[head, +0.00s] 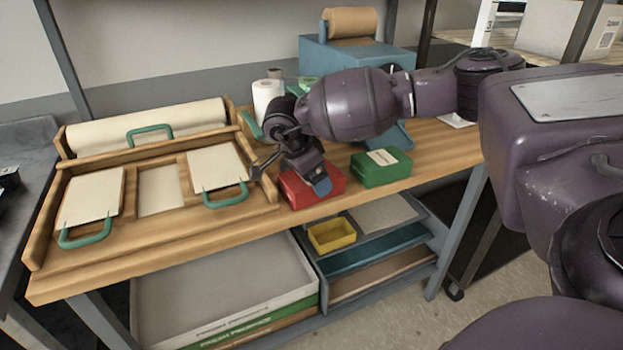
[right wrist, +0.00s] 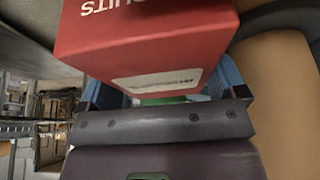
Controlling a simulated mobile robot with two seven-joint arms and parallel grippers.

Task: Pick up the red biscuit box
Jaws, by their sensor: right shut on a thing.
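The red biscuit box (head: 298,192) is at the front edge of the wooden table in the head view, just right of the wooden tray. My right gripper (head: 290,178) reaches down onto it from above and is shut on it. The gripper hides part of the box's top. In the right wrist view the red box (right wrist: 150,32) fills the upper middle, between the blue fingers of my right gripper (right wrist: 165,92), with white lettering upside down. Whether the box touches the table or hangs just above it I cannot tell. My left gripper is not in view.
A green box (head: 381,168) stands close to the right of the red one. A wooden tray (head: 150,228) with cream panels and green handles lies left. A white roll (head: 267,98) and a blue dispenser (head: 345,52) stand behind. A yellow bin (head: 332,235) is on the shelf below.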

